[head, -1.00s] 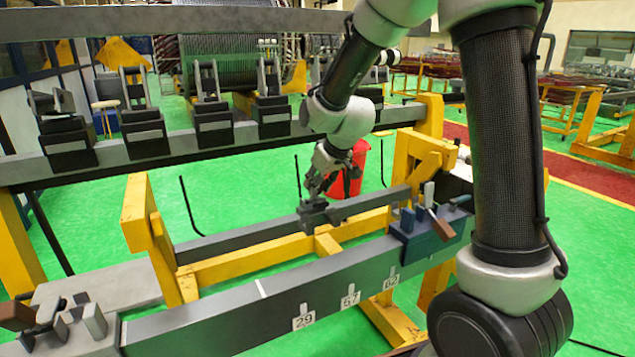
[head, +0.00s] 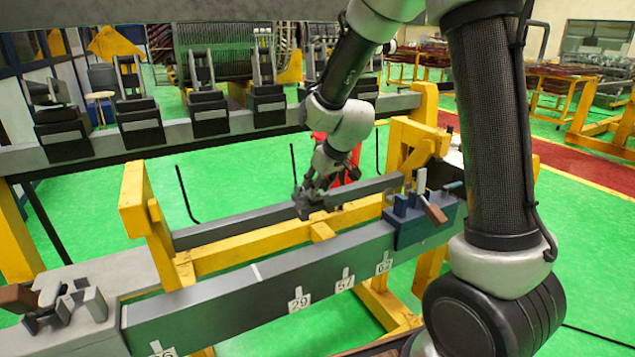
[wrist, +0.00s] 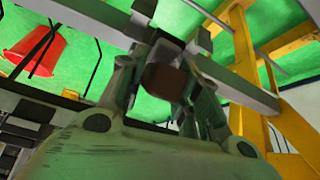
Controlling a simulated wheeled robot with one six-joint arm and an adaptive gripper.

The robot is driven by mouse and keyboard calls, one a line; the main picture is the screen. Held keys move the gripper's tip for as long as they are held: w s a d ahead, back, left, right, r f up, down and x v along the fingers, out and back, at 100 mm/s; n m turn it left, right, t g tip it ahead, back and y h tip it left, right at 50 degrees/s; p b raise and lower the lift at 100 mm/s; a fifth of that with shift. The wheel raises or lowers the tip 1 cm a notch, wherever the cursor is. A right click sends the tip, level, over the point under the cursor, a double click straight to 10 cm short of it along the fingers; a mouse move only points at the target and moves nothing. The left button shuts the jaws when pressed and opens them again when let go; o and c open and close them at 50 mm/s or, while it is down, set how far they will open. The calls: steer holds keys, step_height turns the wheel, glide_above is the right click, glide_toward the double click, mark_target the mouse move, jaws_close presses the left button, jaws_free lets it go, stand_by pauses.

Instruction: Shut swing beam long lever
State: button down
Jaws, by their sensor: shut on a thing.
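The dark grey swing beam (head: 235,224) runs between the yellow uprights, behind the front beam. My gripper (head: 310,203) is low over its middle, where the bar seems broken by a small dark clamp. In the wrist view my gripper (wrist: 160,75) is shut on a part with a brown, blunt end (wrist: 162,80), which I take as the long lever's grip. The lever's full length and its joint are hidden by my fingers. Whether the beam is latched cannot be told.
The front beam (head: 225,300) carries number tags and a blue clamp block (head: 420,225) with a brown-handled lever (head: 435,213). A yellow upright (head: 135,195) stands left. A rear rail (head: 200,137) bears several black clamps. A red bin is behind my gripper.

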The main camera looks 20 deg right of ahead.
steer(key=shift+s+f, duration=0.4)
steer(key=shift+f, duration=0.05)
steer(key=c, duration=1.1)
jaws_free()
steer(key=shift+a, duration=0.1)
steer(key=shift+w+r, duration=0.1)
steer(key=shift+r, duration=0.5)
steer(key=v, duration=1.1)
